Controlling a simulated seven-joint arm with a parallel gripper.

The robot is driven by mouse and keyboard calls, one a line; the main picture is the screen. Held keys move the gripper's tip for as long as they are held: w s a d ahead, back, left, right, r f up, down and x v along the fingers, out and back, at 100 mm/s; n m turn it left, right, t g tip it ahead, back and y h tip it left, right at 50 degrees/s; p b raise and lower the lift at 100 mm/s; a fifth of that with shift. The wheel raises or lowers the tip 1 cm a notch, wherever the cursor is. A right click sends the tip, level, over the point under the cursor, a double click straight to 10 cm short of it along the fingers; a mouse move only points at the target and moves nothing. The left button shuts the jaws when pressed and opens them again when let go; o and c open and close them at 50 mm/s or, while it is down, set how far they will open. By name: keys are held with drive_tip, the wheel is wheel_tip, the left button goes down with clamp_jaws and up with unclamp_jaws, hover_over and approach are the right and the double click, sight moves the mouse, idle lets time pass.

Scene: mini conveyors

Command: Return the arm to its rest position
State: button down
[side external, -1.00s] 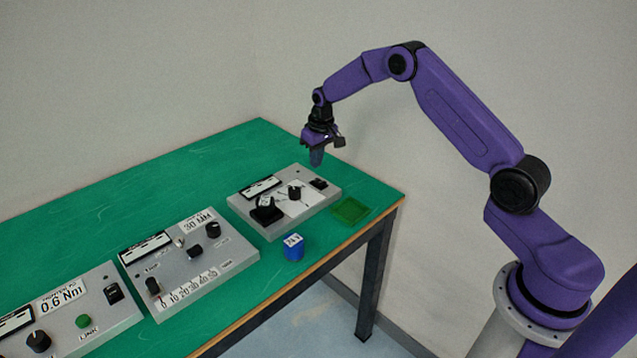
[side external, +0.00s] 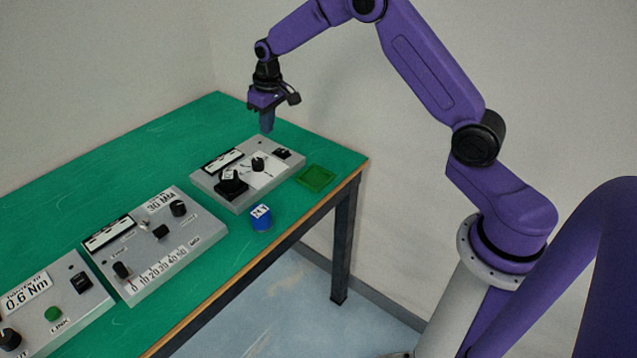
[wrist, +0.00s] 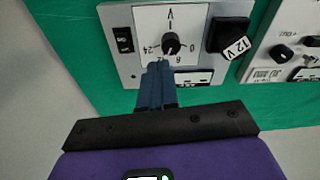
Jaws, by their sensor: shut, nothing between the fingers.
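My gripper (side external: 267,128) is shut and empty, pointing down in the air above the far end of the green table. In the wrist view its fingertips (wrist: 158,68) reach in front of a grey panel (wrist: 130,78) with a black dial knob (wrist: 170,43) on a white scale. That panel (side external: 208,188) also shows in the side view, below the gripper. A black block marked 12 V (side external: 230,185) sits on the panel; it also shows in the wrist view (wrist: 222,32). My arm is raised and bent, and the gripper is apart from everything.
A blue block marked 24 V (side external: 262,220) stands on the green table (side external: 120,150) near its front edge. An empty green tray (side external: 316,178) lies by the right end. Two more grey panels, marked 30 MM (side external: 165,235) and 0.6 Nm (side external: 60,320), stand at the left.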

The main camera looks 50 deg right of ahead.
drive_tip(key=s+a+r+n, duration=0.2)
drive_tip(key=s+a+r, duration=0.15)
drive_tip(key=s, duration=0.35)
drive_tip(key=s+a+r+n, duration=0.2)
drive_tip(key=s+a, duration=0.3)
drive_tip(key=s, duration=0.2)
drive_tip(key=s+a+r+n, duration=0.1)
drive_tip(key=s+a+r, duration=0.25)
drive_tip(key=s, duration=0.35)
drive_tip(key=s+d+n, duration=0.2)
drive_tip(key=s+n, duration=0.1)
drive_tip(key=s, duration=0.8)
drive_tip(key=s+d+n+g, duration=0.1)
drive_tip(key=s+d+n, duration=0.2)
drive_tip(key=s, duration=0.8)
drive_tip(key=shift+s, duration=0.3)
